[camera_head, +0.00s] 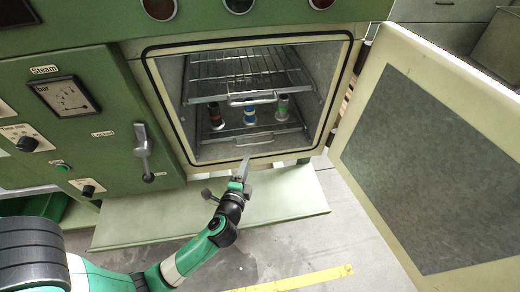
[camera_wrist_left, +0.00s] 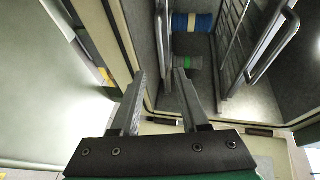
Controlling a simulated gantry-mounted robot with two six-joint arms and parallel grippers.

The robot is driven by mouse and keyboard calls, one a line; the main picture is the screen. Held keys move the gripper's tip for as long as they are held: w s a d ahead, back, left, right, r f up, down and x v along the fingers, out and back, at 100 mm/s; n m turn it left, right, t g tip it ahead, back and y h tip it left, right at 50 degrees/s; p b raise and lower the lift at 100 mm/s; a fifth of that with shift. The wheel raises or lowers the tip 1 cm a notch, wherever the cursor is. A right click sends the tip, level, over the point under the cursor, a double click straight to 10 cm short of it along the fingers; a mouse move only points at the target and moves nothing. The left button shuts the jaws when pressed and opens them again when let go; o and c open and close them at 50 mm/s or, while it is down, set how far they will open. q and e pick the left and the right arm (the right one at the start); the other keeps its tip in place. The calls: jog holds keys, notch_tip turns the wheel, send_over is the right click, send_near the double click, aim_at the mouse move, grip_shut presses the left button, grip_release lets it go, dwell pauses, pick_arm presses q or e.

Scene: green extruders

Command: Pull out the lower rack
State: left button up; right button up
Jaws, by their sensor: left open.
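In the head view the lower rack (camera_head: 235,142) lies low in the open oven chamber, with a bar handle (camera_head: 262,139) at its front. Above it is the upper rack (camera_head: 225,84), with its own front handle (camera_head: 252,99). My left gripper (camera_head: 244,165) is in front of the chamber's lower edge, below the lower rack's handle and apart from it. In the left wrist view the left gripper (camera_wrist_left: 161,73) is open, with nothing between its fingers. My right gripper is not in view.
The oven door (camera_head: 430,160) is swung wide open at the right. A locking lever (camera_head: 143,150) sticks out left of the chamber.

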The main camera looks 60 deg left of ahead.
pick_arm(q)
jog(key=b+x, duration=0.2)
jog(key=x, duration=0.9)
jog(key=shift+w+a+b, duration=0.25)
jog(key=shift+w+b, duration=0.05)
jog(key=shift+w, duration=0.05)
grip_shut()
jog(key=shift+r, duration=0.1)
dwell(0.7)
